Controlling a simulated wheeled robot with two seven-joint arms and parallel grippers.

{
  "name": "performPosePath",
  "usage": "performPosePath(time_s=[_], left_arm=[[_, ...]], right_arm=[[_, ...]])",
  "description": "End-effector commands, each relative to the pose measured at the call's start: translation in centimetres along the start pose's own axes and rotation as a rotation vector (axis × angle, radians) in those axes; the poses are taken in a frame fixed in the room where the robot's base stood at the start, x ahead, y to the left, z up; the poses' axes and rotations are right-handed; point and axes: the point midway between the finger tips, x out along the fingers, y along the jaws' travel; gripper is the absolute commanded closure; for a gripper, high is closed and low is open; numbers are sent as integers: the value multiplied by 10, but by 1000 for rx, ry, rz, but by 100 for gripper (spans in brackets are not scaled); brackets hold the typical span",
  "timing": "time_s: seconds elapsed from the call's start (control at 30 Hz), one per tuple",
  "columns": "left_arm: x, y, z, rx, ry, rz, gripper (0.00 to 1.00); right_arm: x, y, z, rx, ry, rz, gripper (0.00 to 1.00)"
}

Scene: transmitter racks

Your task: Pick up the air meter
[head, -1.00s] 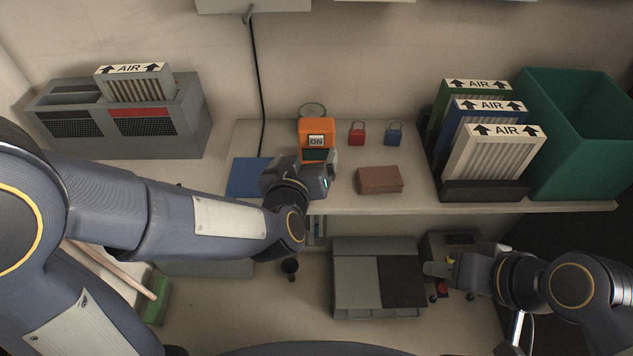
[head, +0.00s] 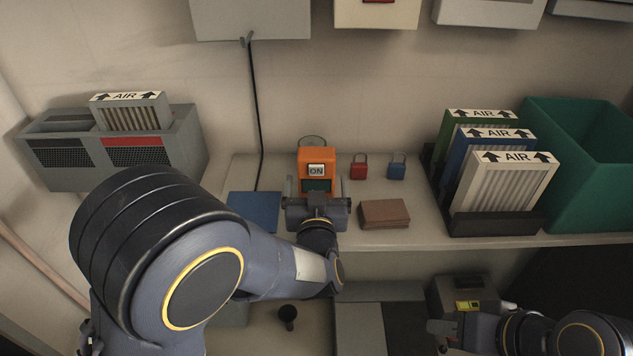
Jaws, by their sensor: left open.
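The orange device (head: 317,158) with a white "ON" label and a dark green screen stands upright on the shelf. I take it to be the air meter. My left gripper (head: 317,190) is open right in front of it, with one finger toward each side of its lower part. I cannot tell whether the fingers touch it. The gripper hides the device's base. My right gripper (head: 436,326) is at the lower right, below the shelf edge and away from the device; its jaw opening is not clear.
A blue mat (head: 254,208) lies left of the device. A brown block (head: 385,213), a red padlock (head: 358,168) and a blue padlock (head: 397,168) are to its right. Air filters (head: 508,185) and a green bin (head: 580,195) stand further right. A grey filter housing (head: 180,150) is at left.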

Motion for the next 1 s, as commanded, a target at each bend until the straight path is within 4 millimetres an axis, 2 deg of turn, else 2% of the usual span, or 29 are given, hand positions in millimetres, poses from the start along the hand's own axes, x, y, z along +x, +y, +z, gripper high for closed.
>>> performPosePath(time_s=[0.23, 0.67, 1.0], left_arm=[[2, 0, 0, 0, 0, 0, 9], [2, 0, 0, 0, 0, 0, 64], [2, 0, -6, -2, 3, 0, 64]], right_arm=[[0, 0, 0, 0, 0, 0, 64], [0, 0, 0, 0, 0, 0, 64], [-2, -1, -1, 0, 0, 0, 64]])
